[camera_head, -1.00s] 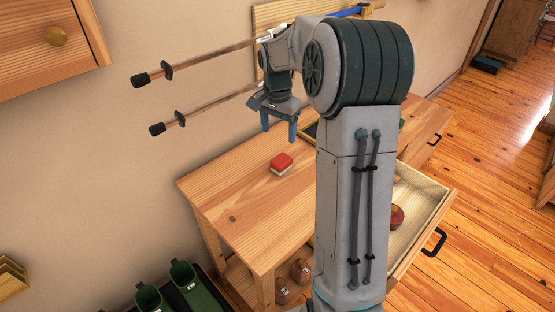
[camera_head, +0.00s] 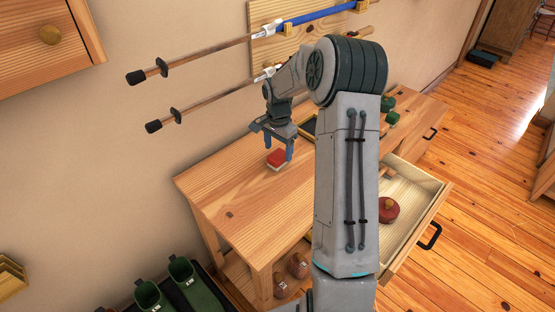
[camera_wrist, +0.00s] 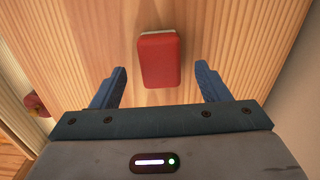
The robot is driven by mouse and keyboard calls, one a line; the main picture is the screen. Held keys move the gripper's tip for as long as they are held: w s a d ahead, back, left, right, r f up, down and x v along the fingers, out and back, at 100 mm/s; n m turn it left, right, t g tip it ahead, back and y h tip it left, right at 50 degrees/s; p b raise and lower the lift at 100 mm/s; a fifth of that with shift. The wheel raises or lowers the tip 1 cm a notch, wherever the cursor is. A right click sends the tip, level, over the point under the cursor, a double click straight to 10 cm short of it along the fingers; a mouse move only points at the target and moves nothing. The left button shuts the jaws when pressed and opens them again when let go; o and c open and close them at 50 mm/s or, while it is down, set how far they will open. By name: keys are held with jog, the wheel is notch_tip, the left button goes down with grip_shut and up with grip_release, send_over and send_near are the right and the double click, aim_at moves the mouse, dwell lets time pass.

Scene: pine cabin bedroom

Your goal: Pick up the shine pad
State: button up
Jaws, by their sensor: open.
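The shine pad is a small red block with a pale base (camera_head: 277,158), lying on the wooden bench top (camera_head: 225,200). In the wrist view the shine pad (camera_wrist: 160,60) lies between and slightly beyond the fingertips, its red face up. My gripper (camera_head: 279,150) is open, with blue fingers pointing down close above the pad in the head view. The open fingers also show in the wrist view (camera_wrist: 162,80), one on each side of the pad's line, with nothing held.
Two poles (camera_head: 205,60) jut from a wall rack above the bench. An open drawer (camera_head: 432,189) holds a round red thing (camera_head: 389,209). Green items (camera_head: 388,110) stand at the bench's far end. The near bench top is clear.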

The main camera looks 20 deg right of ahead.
aim_at(278, 155)
notch_tip(278, 155, down, 4)
jog(key=shift+f, duration=0.15)
jog(key=c, duration=1.1)
